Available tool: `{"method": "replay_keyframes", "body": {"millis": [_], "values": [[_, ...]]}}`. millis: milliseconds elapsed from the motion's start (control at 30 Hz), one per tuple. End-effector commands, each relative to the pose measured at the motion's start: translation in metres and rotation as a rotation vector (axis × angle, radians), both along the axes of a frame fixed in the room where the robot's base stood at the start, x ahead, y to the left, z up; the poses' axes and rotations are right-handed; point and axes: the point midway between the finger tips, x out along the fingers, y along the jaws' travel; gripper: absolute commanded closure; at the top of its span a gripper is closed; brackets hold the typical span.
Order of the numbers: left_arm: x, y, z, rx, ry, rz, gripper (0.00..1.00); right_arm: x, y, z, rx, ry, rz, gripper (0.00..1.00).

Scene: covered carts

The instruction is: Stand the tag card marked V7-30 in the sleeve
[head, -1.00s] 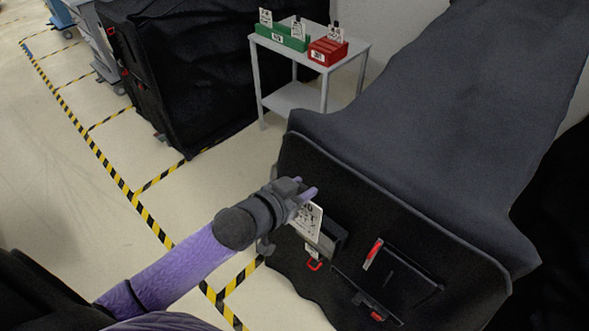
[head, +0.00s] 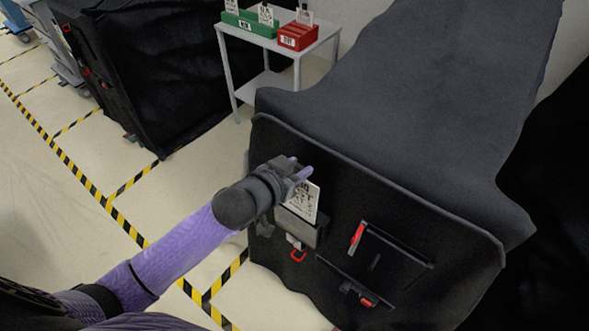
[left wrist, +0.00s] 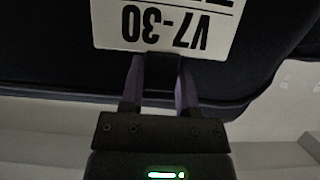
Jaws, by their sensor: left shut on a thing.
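The white tag card (head: 304,201) is at the front of the near covered cart, upright and slightly tilted in the head view. In the left wrist view the card (left wrist: 165,28) reads V7-30, upside down. My left gripper (head: 301,172) is shut on the card's upper edge; its fingers (left wrist: 160,80) also show in the left wrist view. The dark grey sleeve (head: 302,229) is on the cart's front face. The card's lower edge is at the sleeve's mouth and looks hidden behind its front wall; how deep it sits I cannot tell. My right gripper is out of view.
The near cart's black cover (head: 400,110) fills the right. Red handles (head: 357,237) and a dark frame sit right of the sleeve. A grey side table (head: 327,36) behind holds a green box (head: 250,23) and a red box (head: 297,37) with cards.

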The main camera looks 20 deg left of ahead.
Motion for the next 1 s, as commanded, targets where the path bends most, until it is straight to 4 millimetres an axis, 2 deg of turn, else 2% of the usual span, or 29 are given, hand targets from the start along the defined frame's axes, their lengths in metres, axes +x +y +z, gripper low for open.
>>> {"method": "replay_keyframes", "body": {"millis": [33,600,800,1000], "values": [[0.0,0.0,-0.009,0.0,0.001,0.0,1.0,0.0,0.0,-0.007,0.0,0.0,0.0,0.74],[0.0,0.0,-0.064,0.0,0.001,0.002,1.0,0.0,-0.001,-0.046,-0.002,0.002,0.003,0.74],[0.0,0.0,-0.077,0.0,0.0,0.001,1.0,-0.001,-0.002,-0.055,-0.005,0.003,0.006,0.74],[0.0,0.0,-0.08,0.0,0.0,0.001,1.0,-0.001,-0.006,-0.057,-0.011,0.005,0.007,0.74]]}}
